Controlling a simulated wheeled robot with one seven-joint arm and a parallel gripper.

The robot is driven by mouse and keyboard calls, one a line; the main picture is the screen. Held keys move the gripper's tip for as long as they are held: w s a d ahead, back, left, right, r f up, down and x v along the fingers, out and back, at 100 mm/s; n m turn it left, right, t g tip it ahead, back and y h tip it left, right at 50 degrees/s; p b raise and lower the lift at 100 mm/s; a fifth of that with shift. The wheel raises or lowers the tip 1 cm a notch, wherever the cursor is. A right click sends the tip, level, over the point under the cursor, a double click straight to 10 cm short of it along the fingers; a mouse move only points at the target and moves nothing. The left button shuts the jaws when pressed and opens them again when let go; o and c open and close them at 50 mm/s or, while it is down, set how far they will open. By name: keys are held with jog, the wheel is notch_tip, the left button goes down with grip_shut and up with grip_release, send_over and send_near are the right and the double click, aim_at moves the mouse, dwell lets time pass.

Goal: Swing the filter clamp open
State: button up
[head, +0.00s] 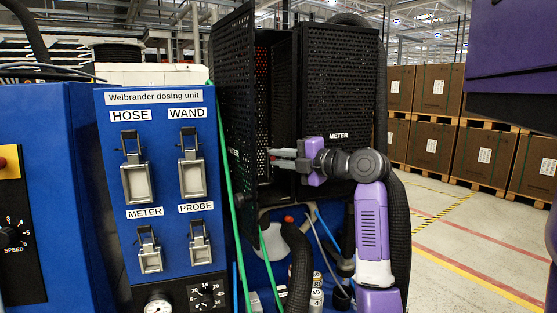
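I cannot make out a part that is clearly the filter clamp. My gripper (278,158) is at the mouth of a black perforated cabinet (340,85), its fingers pointing left. It is beside the inner face of the cabinet's perforated door (236,110), which stands swung open. The fingers are small and seen from the side, so whether they are open or touch anything is unclear. Something reddish (263,75) shows inside the dark cabinet above the gripper. Much of the interior is hidden by the door and shadow.
A blue dosing unit panel (170,240) with latches labelled HOSE, WAND, METER and PROBE stands left. Green lines (224,160) run beside the door. Thick black hoses (300,265) and several small containers (316,298) crowd below. Stacked boxes (435,145) and open floor (455,230) are right.

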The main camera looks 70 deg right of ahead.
jog(key=o, duration=0.3)
jog(key=shift+o, duration=0.2)
jog(key=b+v, duration=0.1)
jog(key=v, duration=0.6)
jog(key=shift+s, duration=0.4)
jog(key=shift+a, duration=0.1)
jog(key=shift+c, duration=0.2)
